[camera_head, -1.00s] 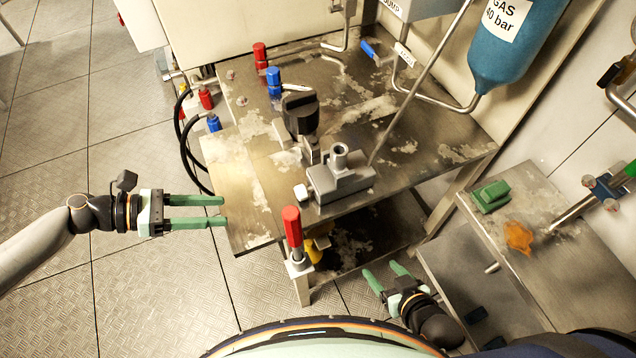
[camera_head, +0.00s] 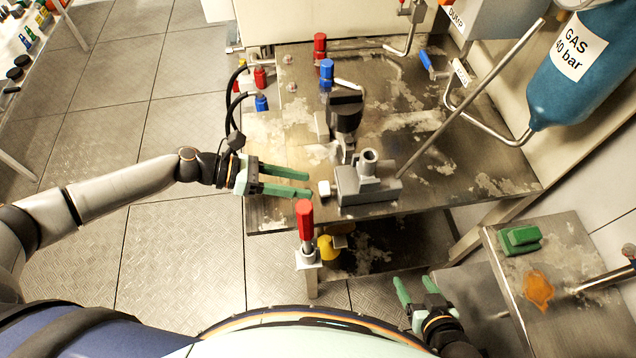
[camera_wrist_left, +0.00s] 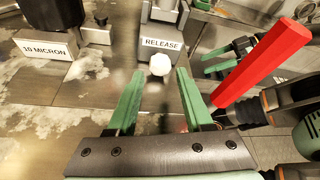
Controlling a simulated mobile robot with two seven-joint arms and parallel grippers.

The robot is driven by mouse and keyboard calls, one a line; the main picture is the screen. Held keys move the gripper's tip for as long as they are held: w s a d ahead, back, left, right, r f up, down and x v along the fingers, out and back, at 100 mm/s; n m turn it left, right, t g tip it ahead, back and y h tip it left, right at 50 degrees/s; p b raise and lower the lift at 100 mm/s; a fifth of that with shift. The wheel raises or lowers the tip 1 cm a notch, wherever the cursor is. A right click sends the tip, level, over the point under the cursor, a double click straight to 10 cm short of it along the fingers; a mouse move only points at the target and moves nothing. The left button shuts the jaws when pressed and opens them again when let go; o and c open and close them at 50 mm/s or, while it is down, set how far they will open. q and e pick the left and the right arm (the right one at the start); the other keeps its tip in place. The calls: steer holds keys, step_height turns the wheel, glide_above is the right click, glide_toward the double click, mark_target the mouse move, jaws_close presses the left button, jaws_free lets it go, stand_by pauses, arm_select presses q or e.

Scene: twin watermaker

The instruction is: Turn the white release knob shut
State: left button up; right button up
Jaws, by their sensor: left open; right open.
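In the left wrist view the knob (camera_wrist_left: 160,64) shows below a "RELEASE" label (camera_wrist_left: 163,43). My left gripper (camera_head: 309,183) is open and comes in from the left. In the wrist view its fingertips (camera_wrist_left: 160,75) point at the knob, one to each side, with the knob just beyond them and no visible grip. Exact depth cannot be told. My right gripper (camera_head: 415,281) is open and empty, low in front of the bench.
A red-handled lever (camera_head: 304,220) stands close in front of my left gripper; it also shows at right in the wrist view (camera_wrist_left: 262,65). A black filter housing (camera_head: 346,112) stands behind the knob. Black hoses (camera_head: 231,105) hang behind my left wrist. A side table (camera_head: 560,262) stands right.

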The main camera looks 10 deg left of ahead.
mark_target(317, 194)
arm_select(q)
steer(key=shift+x, duration=2.3)
jaws_close()
